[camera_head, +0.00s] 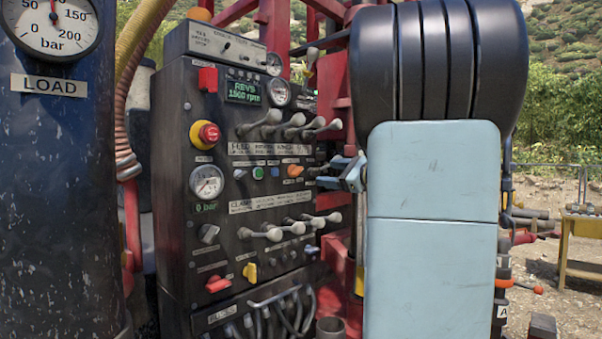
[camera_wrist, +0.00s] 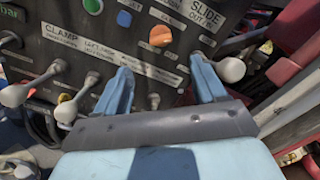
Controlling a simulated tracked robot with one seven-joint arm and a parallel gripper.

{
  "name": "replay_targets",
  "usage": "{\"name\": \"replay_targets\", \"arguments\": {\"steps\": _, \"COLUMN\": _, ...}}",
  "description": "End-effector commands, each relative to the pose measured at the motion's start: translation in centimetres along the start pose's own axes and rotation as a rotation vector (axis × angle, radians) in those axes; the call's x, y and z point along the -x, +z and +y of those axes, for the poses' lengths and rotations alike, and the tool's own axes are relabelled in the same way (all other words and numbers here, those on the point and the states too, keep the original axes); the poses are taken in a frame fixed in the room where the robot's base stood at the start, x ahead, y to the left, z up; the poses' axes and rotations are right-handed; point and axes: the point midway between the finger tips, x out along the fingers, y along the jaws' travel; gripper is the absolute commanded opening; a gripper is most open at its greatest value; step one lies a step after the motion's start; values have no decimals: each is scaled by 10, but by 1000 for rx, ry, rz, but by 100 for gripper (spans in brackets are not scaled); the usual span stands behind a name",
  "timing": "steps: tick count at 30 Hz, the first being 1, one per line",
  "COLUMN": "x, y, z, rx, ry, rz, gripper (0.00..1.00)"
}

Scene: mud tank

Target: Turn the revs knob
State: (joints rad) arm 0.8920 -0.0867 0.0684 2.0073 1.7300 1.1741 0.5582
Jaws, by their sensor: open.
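The dark control panel (camera_head: 225,215) stands left of my arm, with a green REVS display (camera_head: 243,92) reading about 1500 rpm near its top. An orange knob (camera_head: 295,170) sits at mid-height near the panel's right side. The label beside it is too small to read, so I cannot tell if it is the revs knob. My gripper (camera_head: 328,176) is open and empty just right of it. In the wrist view the orange knob (camera_wrist: 160,36) lies ahead of and between the spread blue fingers (camera_wrist: 161,66), apart from them.
Grey-knobbed levers stand above (camera_head: 290,126) and below (camera_head: 285,228) the orange knob. In the wrist view a white-knobbed lever (camera_wrist: 231,69) is close to the right finger. A red emergency button (camera_head: 208,133) and a yellow knob (camera_head: 250,272) are further left. A blue LOAD column (camera_head: 60,180) stands at far left.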

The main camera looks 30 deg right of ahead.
Motion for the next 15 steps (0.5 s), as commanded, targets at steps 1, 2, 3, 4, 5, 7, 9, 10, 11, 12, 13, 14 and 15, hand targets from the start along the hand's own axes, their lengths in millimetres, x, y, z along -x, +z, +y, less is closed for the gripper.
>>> {"name": "replay_targets", "arguments": {"steps": 1, "x": -8, "y": 0, "z": 0, "rx": -1, "ry": 1, "rz": -1, "gripper": 70}}
{"name": "replay_targets", "arguments": {"steps": 2, "x": -13, "y": 0, "z": 0, "rx": -1, "ry": 1, "rz": -1, "gripper": 70}}
{"name": "replay_targets", "arguments": {"steps": 3, "x": -20, "y": 0, "z": 0, "rx": -1, "ry": 1, "rz": -1, "gripper": 70}}
{"name": "replay_targets", "arguments": {"steps": 4, "x": -25, "y": 0, "z": 0, "rx": -1, "ry": 1, "rz": -1, "gripper": 70}}
{"name": "replay_targets", "arguments": {"steps": 5, "x": -31, "y": 0, "z": 0, "rx": -1, "ry": 1, "rz": -1, "gripper": 70}}
{"name": "replay_targets", "arguments": {"steps": 7, "x": -43, "y": 0, "z": 0, "rx": -1, "ry": 1, "rz": -1, "gripper": 70}}
{"name": "replay_targets", "arguments": {"steps": 9, "x": -55, "y": 0, "z": 0, "rx": -2, "ry": 1, "rz": -2, "gripper": 70}}
{"name": "replay_targets", "arguments": {"steps": 10, "x": -61, "y": 0, "z": 0, "rx": -2, "ry": 0, "rz": -1, "gripper": 70}}
{"name": "replay_targets", "arguments": {"steps": 11, "x": -66, "y": 0, "z": 0, "rx": -2, "ry": 1, "rz": -1, "gripper": 70}}
{"name": "replay_targets", "arguments": {"steps": 12, "x": -73, "y": 0, "z": 0, "rx": -1, "ry": 1, "rz": -1, "gripper": 70}}
{"name": "replay_targets", "arguments": {"steps": 13, "x": -78, "y": 0, "z": 0, "rx": -1, "ry": 1, "rz": -1, "gripper": 70}}
{"name": "replay_targets", "arguments": {"steps": 14, "x": -83, "y": 0, "z": 0, "rx": 0, "ry": 1, "rz": -1, "gripper": 70}}
{"name": "replay_targets", "arguments": {"steps": 15, "x": -89, "y": 0, "z": 0, "rx": -1, "ry": 1, "rz": -1, "gripper": 70}}
